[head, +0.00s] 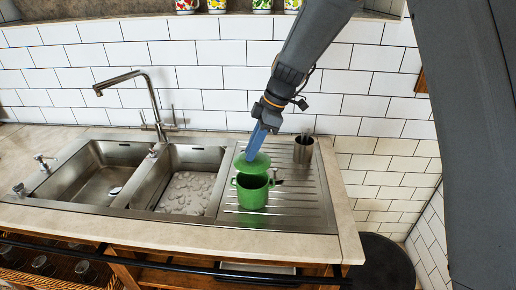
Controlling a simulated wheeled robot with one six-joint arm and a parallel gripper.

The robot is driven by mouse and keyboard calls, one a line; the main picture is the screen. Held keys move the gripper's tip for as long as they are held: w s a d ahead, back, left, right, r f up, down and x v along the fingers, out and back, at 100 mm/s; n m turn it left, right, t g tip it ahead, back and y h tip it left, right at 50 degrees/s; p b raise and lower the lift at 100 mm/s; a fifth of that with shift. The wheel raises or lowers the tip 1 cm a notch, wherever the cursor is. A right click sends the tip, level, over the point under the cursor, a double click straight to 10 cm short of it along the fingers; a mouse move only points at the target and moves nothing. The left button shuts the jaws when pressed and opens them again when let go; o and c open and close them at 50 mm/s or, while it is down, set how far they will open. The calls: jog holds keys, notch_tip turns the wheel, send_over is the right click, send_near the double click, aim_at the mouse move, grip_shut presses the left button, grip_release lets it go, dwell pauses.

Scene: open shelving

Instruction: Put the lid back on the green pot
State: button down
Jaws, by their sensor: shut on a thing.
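The green pot (252,193) stands upright on the ribbed drainboard, right of the sink basins, with its handles showing. The green lid (252,162) is above the pot, tilted, and a little toward the back. A dark gap shows between lid and pot on the right side; whether they touch at the left I cannot tell. My gripper (256,145) comes down from above with blue fingers, shut on the lid. The lid's knob is hidden by the fingers.
A metal cup (303,149) stands on the drainboard (305,205) behind and right of the pot. A tall faucet (150,100) rises behind the two basins. Painted mugs (262,5) line the shelf above. The tiled wall (215,75) is close behind.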

aim_at(256, 158)
jog(key=shift+f+b, duration=0.55)
jog(key=shift+f, duration=1.45)
jog(key=shift+f+b, duration=1)
jog(key=shift+f, duration=0.15)
jog(key=shift+b, duration=0.6)
jog(key=shift+f+b, duration=0.15)
jog(key=shift+b, duration=0.5)
dwell(0.7)
jog(key=c, duration=1.1)
grip_release()
